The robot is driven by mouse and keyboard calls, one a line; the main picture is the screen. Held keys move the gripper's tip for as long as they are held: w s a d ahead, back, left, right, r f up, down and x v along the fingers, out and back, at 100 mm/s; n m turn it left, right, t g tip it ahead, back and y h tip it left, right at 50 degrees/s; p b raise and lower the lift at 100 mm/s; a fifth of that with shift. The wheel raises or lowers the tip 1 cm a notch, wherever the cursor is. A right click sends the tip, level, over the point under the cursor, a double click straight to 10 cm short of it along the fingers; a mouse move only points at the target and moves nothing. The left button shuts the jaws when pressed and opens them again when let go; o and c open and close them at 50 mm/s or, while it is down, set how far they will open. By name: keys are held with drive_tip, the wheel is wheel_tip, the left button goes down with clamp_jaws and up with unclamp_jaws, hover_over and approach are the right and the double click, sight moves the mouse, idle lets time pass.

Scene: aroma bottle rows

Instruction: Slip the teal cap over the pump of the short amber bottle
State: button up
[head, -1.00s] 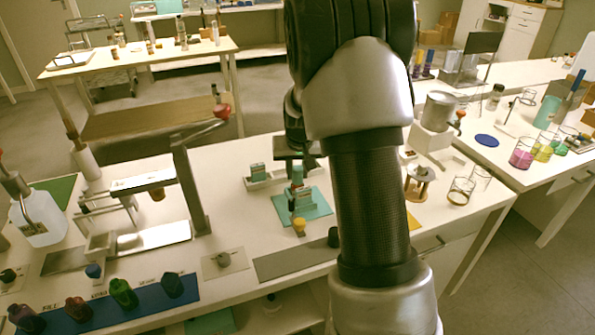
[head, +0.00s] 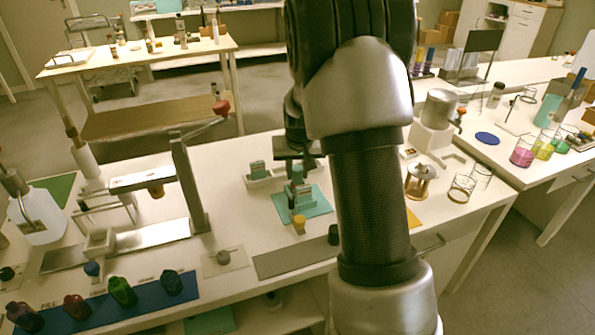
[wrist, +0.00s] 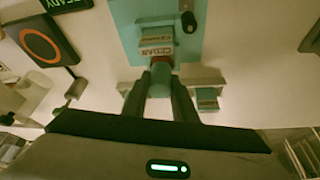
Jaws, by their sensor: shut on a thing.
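My gripper (wrist: 160,88) is shut on the teal cap (wrist: 159,82), which sits between the two fingertips in the wrist view. Just beyond the cap are a reddish part (wrist: 160,62) and a pale block or bottle label reading CEDAR (wrist: 157,48), on a teal mat (wrist: 203,30). The cap overlaps the reddish part in this view. I cannot tell whether it is around the pump or only above it. In the head view my gripper (head: 297,162) is above the teal mat (head: 320,205), and my arm partly hides this area. The short amber bottle is not clearly distinguishable.
A pale holder with a green-grey item (head: 258,172) stands left of the mat. A yellow-topped item (head: 299,222) is at its front edge. A tall stand (head: 190,185) rises further left. Several coloured bottles line a blue strip (head: 145,293) at the front left.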

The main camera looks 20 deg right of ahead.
drive_tip(key=o, duration=1.5)
drive_tip(key=shift+r+p, duration=2.4)
drive_tip(key=shift+r, duration=1.1)
